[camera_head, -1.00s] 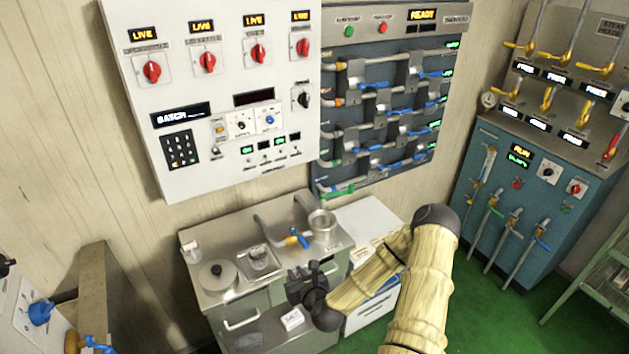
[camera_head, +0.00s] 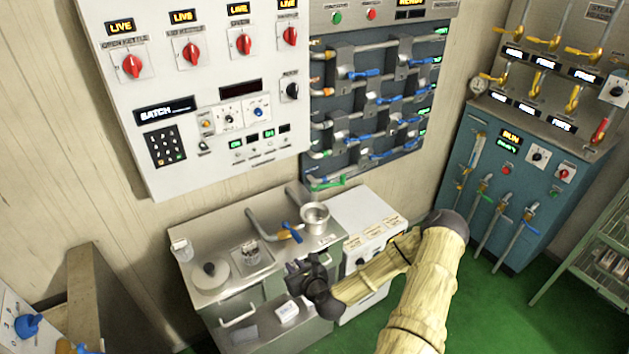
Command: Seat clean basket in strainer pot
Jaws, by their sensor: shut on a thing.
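My gripper (camera_head: 292,270), dark and seen from behind, is at the counter's front edge, right of the recess and below the pot. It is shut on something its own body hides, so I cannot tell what. It looks apart from the pot and the piece in the recess.
A round lidded vessel (camera_head: 209,273) and a small pale container (camera_head: 181,250) stand at the counter's left. A white cabinet (camera_head: 362,215) adjoins on the right. A white box (camera_head: 288,311) lies on the lower shelf.

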